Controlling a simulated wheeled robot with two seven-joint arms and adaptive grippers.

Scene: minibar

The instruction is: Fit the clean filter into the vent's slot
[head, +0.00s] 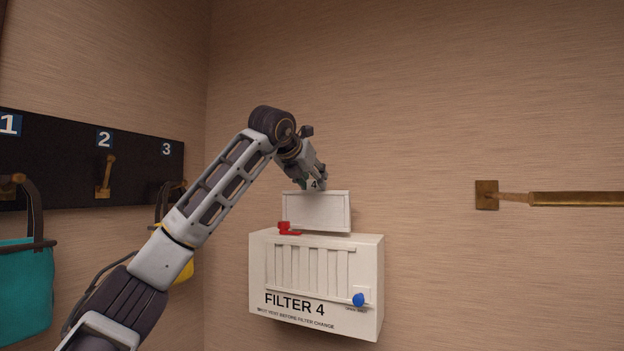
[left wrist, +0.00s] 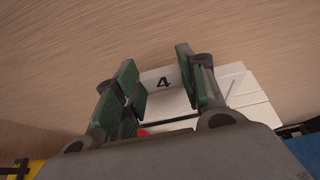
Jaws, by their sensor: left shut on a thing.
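My left gripper (head: 316,185) is shut on the tab of a white framed filter (head: 318,212), just above the vent. The tab carries a black "4" and shows between the green finger pads (left wrist: 160,88) in the left wrist view. The filter stands roughly upright, and its lower edge overlaps the top of the white vent box (head: 372,275) marked "FILTER 4". I cannot tell whether that edge is inside the slot; the slot itself is hidden. A red part (head: 288,229) sits at the box's top left, and a blue knob (head: 358,299) is at its lower right. My right gripper is not in view.
A dark board (head: 60,165) with numbered hooks is on the left wall, with a teal bag (head: 24,285) and a yellow one (head: 186,270) hanging there. A brass rail (head: 575,199) is on the right. The wall around the vent is bare.

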